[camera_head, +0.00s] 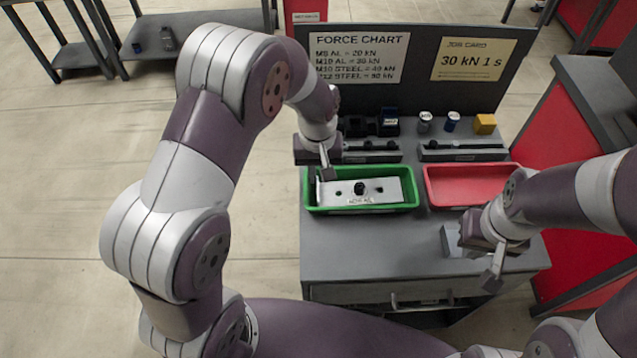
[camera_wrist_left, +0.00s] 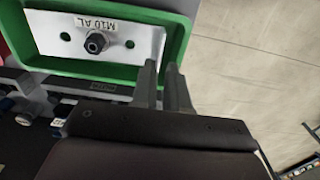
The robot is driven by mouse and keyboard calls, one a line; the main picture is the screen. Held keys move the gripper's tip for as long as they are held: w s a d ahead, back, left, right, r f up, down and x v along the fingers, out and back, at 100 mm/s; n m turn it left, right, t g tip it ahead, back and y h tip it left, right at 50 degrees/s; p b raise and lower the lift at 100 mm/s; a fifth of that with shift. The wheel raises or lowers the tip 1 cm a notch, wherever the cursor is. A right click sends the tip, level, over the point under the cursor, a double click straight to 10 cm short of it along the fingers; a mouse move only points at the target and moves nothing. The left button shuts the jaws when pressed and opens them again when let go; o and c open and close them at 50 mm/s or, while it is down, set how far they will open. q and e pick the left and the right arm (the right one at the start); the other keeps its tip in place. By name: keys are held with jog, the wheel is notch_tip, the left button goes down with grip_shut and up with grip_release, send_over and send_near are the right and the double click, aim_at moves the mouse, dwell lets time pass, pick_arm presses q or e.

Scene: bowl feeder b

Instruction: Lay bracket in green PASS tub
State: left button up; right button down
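The bracket (camera_head: 372,190) is a pale metal plate with a dark bolt in its middle and a label that reads M10 AL in the left wrist view (camera_wrist_left: 72,42). It lies inside the green tub (camera_head: 414,204), whose green wall also shows in the left wrist view (camera_wrist_left: 110,73). My left gripper (camera_head: 325,174) is over the tub's left end, at the bracket's end.
A red tub (camera_head: 470,184) stands right of the green one. A grey block (camera_head: 452,240) is beside my right gripper. Grey fixtures (camera_head: 462,150), small cans and a yellow block (camera_head: 484,124) stand behind, before a force chart (camera_head: 358,58) and job card (camera_head: 472,60). The table's front left is clear.

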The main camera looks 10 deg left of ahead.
pick_arm(q)
notch_tip(320, 180, up, 7)
jog(key=s, duration=0.1)
jog(key=s+a+m+t, duration=0.1)
jog(key=s+a+m, duration=0.2)
jog(key=s, duration=1)
jog(key=a, duration=0.2)
jog(key=shift+a, duration=0.4)
dwell(0.7)
